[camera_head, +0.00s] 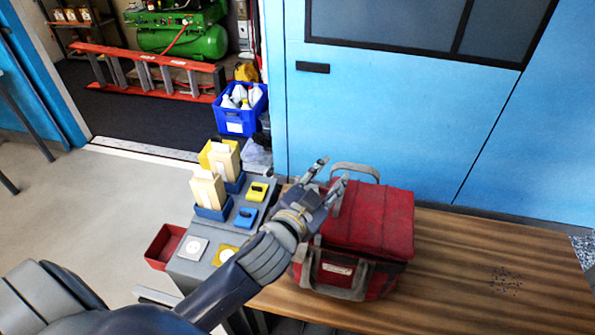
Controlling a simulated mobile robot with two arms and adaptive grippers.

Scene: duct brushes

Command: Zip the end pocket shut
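A red soft bag (368,222) with grey handles stands on the wooden bench. A grey handle (335,278) hangs on its near side, beside a pale label; another handle arches up at the back. My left gripper (335,172) is over the bag's left back part, its two fingers apart and nothing visible between them. I cannot tell whether it touches the bag. My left wrist and forearm hide the bag's left end. No end pocket or zip can be made out. My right gripper is not in view.
The wooden bench (480,270) is clear right of the bag, apart from small dark specks. A grey stand (190,268) with blue and yellow holders is left of the bag. A red bin (163,246) is beside it.

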